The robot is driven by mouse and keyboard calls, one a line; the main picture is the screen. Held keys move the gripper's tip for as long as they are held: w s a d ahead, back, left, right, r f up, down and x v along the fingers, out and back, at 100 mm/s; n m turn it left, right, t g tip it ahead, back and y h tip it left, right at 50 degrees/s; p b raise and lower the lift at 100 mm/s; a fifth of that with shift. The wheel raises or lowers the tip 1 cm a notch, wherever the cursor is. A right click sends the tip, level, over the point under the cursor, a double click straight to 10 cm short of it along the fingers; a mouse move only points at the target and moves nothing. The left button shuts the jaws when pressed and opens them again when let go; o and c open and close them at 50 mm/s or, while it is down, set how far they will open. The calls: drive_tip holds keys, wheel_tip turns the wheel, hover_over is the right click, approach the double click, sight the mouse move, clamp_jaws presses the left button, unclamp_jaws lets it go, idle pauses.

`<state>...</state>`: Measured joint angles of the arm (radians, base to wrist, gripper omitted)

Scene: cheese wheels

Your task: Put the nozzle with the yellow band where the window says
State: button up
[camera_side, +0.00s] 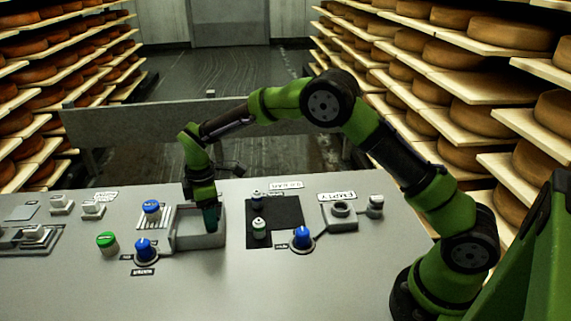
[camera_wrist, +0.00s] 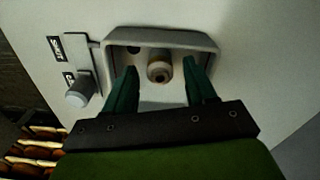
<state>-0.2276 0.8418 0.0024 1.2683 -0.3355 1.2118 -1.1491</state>
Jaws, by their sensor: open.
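My gripper (camera_side: 208,222) reaches down into a grey open-topped tray (camera_side: 222,240) in the side view. In the wrist view the gripper (camera_wrist: 161,72) is open, with one dark green finger on each side of a small round nozzle-like piece (camera_wrist: 158,69). That piece shows a pale ring and a dark centre; I cannot tell whether its band is yellow. It stands inside the tray, whose rim (camera_wrist: 165,38) shows around it. Two small nozzle-like pieces, a nearer one (camera_side: 259,229) and a farther one (camera_side: 257,196), stand on a dark square pad (camera_side: 286,226). No window wording is readable to me.
Blue knobs stand left of the tray (camera_side: 145,249) and right of it (camera_side: 302,238). A green button (camera_side: 107,242) is farther left. A grey socket block (camera_side: 340,214) stands by a sign reading "EMPTY" (camera_side: 338,195). The front of the bench is clear.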

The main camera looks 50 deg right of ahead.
drive_tip(key=shift+r, duration=0.1)
drive_tip(key=s+d+r+m+t, duration=0.1)
drive_tip(key=s+r+m, duration=0.1)
drive_tip(key=r, duration=0.8)
drive_tip(key=s+d+r+m, duration=0.1)
drive_tip(key=s+d+r, duration=0.15)
drive_tip(key=r, duration=0.65)
drive_tip(key=s+d+r+m+t+y, duration=0.15)
drive_tip(key=s+r+m, duration=0.35)
drive_tip(key=s, duration=0.5)
drive_tip(key=s+d+f+m+t, duration=0.1)
drive_tip(key=s+d+m+t, duration=0.1)
drive_tip(key=s+m, duration=0.2)
drive_tip(key=s+d+f+m+t, duration=0.1)
drive_tip(key=s+m, duration=0.3)
drive_tip(key=s, duration=0.5)
drive_tip(key=shift+s+d+f+t, duration=0.25)
drive_tip(key=shift+d+f+t, duration=0.1)
drive_tip(key=shift+f+t, duration=0.45)
drive_tip(key=shift+r+y, duration=0.15)
drive_tip(key=shift+y, duration=0.1)
